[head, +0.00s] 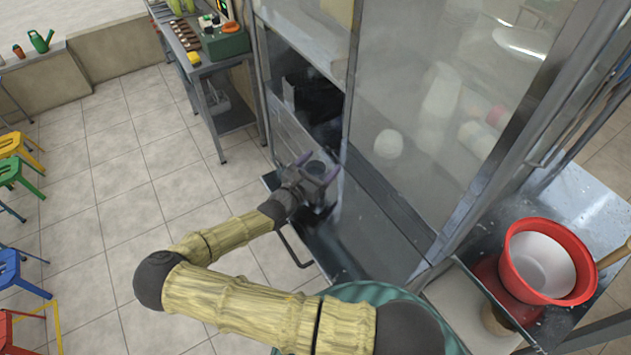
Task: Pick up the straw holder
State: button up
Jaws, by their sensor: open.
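My gripper (318,166) is at the end of my arm, over a dark metal ledge at the front of the glass-sided press cabinet. Its two purplish-grey fingers are apart. A small dark, round, cup-like thing (316,168) shows between the fingers. It may be the straw holder, but it is too small and too covered by the gripper to be sure. No straws can be made out. I cannot tell whether the fingers touch it.
The cabinet (400,90) has an opening beside my gripper. The dark ledge (340,258) has a handle bar below it. A red basin (520,280) with a white bowl stands on a metal shelf at right. Coloured stools (18,172) stand at left. Tiled floor between is clear.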

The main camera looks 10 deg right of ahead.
jog(key=shift+c, duration=0.5)
jog(key=c, duration=1.6)
jog(key=shift+r+b, duration=1)
jog(key=shift+r, duration=4.05)
